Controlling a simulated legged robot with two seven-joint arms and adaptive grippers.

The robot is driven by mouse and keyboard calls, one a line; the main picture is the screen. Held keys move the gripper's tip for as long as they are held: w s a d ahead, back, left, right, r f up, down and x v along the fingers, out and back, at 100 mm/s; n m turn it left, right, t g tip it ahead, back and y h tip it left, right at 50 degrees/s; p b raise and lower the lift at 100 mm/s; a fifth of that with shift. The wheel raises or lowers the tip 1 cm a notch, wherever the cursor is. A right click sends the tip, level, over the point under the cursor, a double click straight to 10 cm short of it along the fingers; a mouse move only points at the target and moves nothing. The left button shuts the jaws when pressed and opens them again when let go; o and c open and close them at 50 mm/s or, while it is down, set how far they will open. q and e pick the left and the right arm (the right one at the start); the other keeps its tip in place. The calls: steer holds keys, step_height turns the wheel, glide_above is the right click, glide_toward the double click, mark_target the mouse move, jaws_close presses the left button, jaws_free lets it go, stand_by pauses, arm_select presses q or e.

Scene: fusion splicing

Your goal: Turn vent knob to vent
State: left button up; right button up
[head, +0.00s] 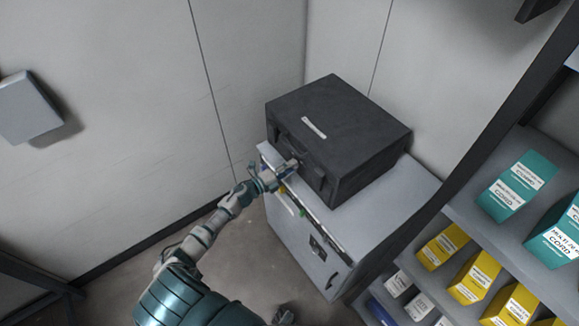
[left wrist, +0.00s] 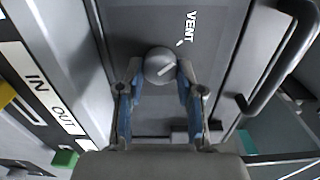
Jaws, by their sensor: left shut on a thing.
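The vent knob (left wrist: 160,66) is a round grey knob with a light pointer line, on the front of a dark case (head: 340,125). The word VENT (left wrist: 190,27) is printed beside it, up and to the right in the left wrist view. The pointer line slants toward the upper right, roughly toward a small white mark near the word. My left gripper (head: 293,166) is at the case front, and its two fingers (left wrist: 160,82) are shut on the knob from both sides. In the head view the knob is hidden by the gripper.
The case stands on a grey cabinet (head: 385,205) against the wall. A case handle (left wrist: 285,60) is right of the gripper. An IN/OUT label (left wrist: 45,90) is at the left. Shelves with yellow boxes (head: 475,277) and teal boxes (head: 517,186) stand at the right.

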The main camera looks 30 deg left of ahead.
arm_select(q)
steer(key=shift+a+f+n, duration=0.1)
steer(key=shift+n, duration=0.3)
arm_select(e)
steer(key=shift+s+d+f, duration=0.1)
steer(key=shift+s+f, duration=0.1)
steer(key=shift+s, duration=0.35)
arm_select(q)
steer(key=o, duration=1)
steer(key=shift+c, duration=0.2)
steer(key=shift+o, duration=1.1)
steer(key=shift+f, duration=0.1)
steer(key=shift+a, duration=0.1)
steer(key=v, duration=1.2)
steer(key=shift+w, duration=0.1)
